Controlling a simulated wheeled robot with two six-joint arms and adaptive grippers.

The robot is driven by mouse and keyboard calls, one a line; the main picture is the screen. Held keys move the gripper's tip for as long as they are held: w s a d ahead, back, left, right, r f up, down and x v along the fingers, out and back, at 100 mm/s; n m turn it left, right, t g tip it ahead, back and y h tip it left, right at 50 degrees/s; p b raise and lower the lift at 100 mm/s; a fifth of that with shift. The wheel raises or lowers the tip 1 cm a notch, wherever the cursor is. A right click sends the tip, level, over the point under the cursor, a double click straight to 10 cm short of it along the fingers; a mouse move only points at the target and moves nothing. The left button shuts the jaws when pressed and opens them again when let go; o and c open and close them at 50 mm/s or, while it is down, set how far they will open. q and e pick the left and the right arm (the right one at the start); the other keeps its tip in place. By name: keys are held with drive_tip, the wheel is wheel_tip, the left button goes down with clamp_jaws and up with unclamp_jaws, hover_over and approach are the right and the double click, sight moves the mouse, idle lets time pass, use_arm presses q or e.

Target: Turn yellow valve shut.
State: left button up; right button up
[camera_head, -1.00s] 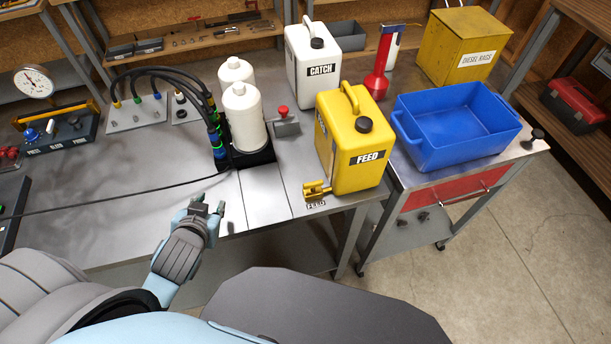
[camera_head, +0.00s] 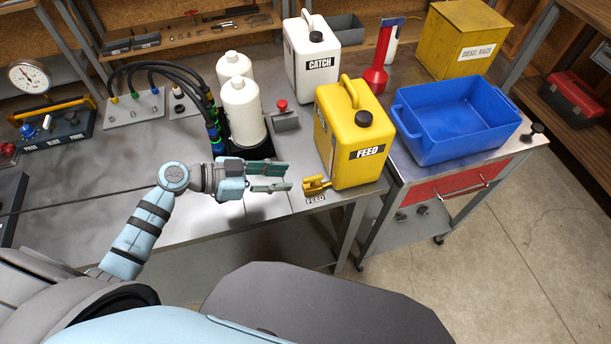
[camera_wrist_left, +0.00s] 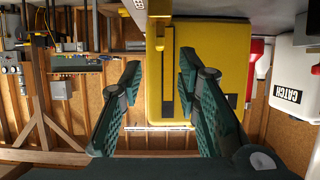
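The yellow valve (camera_head: 316,184) sits at the front edge of the bench, just left of the foot of the yellow FEED can (camera_head: 357,140), with a FEED label in front of it. My left gripper (camera_head: 280,178) is open and empty, a short way left of the valve, its fingers pointing right towards it. In the left wrist view the gripper (camera_wrist_left: 160,62) has its fingers spread, with the yellow can (camera_wrist_left: 215,38) beyond them. A yellow bar (camera_wrist_left: 158,20) at the top centre there looks like part of the valve. My right gripper is not in view.
Two white canisters (camera_head: 244,115) with black hoses stand behind my left gripper. A red-button box (camera_head: 284,118) and the white CATCH can (camera_head: 312,60) are further back. A blue bin (camera_head: 455,145) stands on the cart to the right.

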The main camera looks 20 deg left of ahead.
sight(312, 177)
use_arm(q)
drive_tip(key=x, duration=0.7)
drive_tip(key=shift+d, duration=0.1)
drive_tip(key=shift+c, duration=0.4)
clamp_jaws()
